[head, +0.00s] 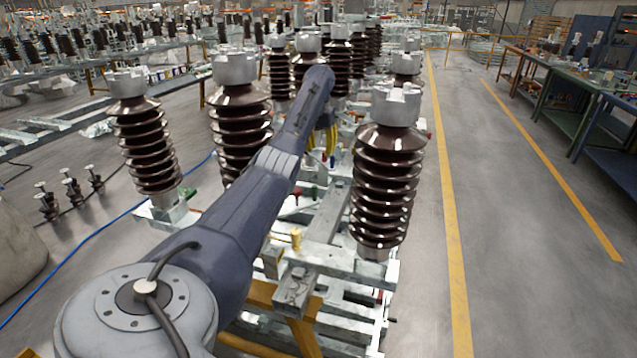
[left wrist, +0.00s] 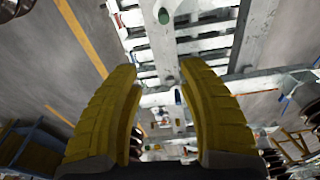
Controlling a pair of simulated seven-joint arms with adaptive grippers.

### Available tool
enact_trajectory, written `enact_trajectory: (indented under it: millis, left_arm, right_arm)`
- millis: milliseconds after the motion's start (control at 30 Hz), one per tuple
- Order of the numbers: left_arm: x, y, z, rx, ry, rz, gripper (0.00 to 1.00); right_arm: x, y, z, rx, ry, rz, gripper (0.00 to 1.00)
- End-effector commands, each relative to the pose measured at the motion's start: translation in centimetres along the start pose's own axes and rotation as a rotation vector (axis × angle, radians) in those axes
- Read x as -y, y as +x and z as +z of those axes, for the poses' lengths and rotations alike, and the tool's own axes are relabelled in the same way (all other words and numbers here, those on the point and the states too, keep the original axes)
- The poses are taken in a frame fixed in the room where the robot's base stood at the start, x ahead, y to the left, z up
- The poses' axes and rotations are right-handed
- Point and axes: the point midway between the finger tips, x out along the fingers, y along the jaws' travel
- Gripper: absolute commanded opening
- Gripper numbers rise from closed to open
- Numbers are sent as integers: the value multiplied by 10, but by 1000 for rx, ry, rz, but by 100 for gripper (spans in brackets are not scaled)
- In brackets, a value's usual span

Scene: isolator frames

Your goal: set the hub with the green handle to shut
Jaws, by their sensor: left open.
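My left arm crosses the head view, and its gripper (head: 322,148) shows as small yellow fingers beyond the arm's far end, partly hidden by the arm. In the left wrist view the two yellow fingers (left wrist: 160,78) stand apart with nothing between their tips. Beyond them is a pale metal frame (left wrist: 205,70) with a broad grey beam. A small green spot (left wrist: 163,16) shows on that beam, above the fingertips in the picture and apart from them. I cannot tell whether it is the hub's green handle, or how the hub is set. My right gripper is not in view.
Tall brown ribbed insulators with grey caps stand close around the arm, one to its right (head: 388,165) and one to its left (head: 240,120). Metal frame rails (head: 335,225) lie below. A clear floor aisle (head: 500,220) with yellow lines runs at the right, beside workbenches.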

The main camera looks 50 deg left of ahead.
Motion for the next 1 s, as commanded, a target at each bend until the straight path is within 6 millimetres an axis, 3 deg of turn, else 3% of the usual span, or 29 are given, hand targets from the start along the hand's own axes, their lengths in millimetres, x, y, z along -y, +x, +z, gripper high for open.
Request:
enact_trajectory:
  millis: [200, 467, 1000]
  left_arm:
    - [16, 13, 23, 99, 62, 17, 41]
    - [19, 33, 30, 117, 73, 18, 41]
    - [17, 128, 41, 117, 73, 18, 41]
  right_arm:
    - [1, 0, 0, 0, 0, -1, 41]
    - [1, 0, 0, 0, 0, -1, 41]
    - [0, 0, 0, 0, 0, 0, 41]
